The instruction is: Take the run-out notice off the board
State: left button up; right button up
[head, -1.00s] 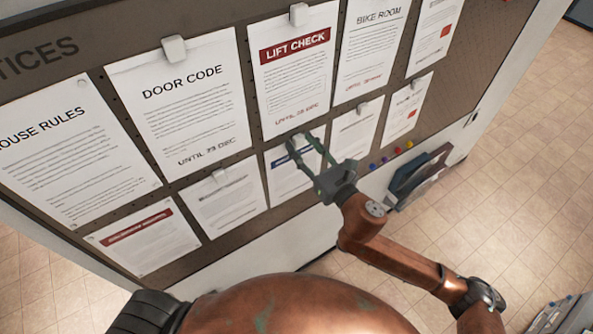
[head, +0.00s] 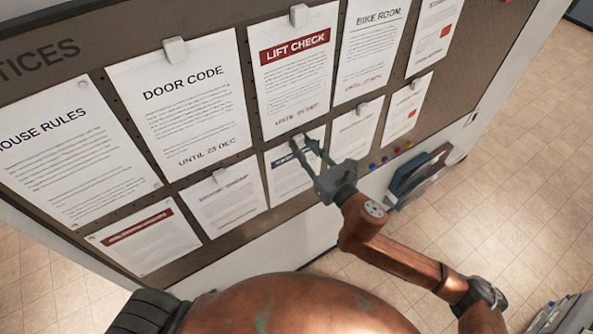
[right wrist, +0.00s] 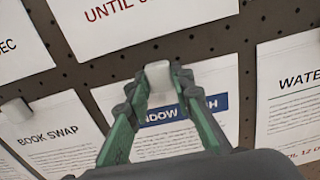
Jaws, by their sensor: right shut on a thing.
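My right gripper (head: 302,144) is at the small notice with a blue banner (head: 285,182), below LIFT CHECK (head: 295,85). In the right wrist view, my right gripper (right wrist: 159,88) has its green fingers on both sides of the white clip (right wrist: 159,73) at that notice's top edge, shut on it. The banner (right wrist: 216,103) reads "...NDOW ...SH", partly hidden by the fingers. The notice hangs against the board (head: 200,172). DOOR CODE (head: 190,105) reads "UNTIL 23 DEC"; the LIFT CHECK date is too blurred to read surely. My left gripper is not in view.
BOOK SWAP (right wrist: 45,140) hangs left of the held clip and a notice starting "WATE" (right wrist: 290,100) right of it. HOUSE RULES (head: 65,150) and BIKE ROOM (head: 370,50) hang further out. Coloured pins (head: 385,160) and a leaflet holder (head: 415,180) are at lower right.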

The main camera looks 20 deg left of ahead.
grip_shut()
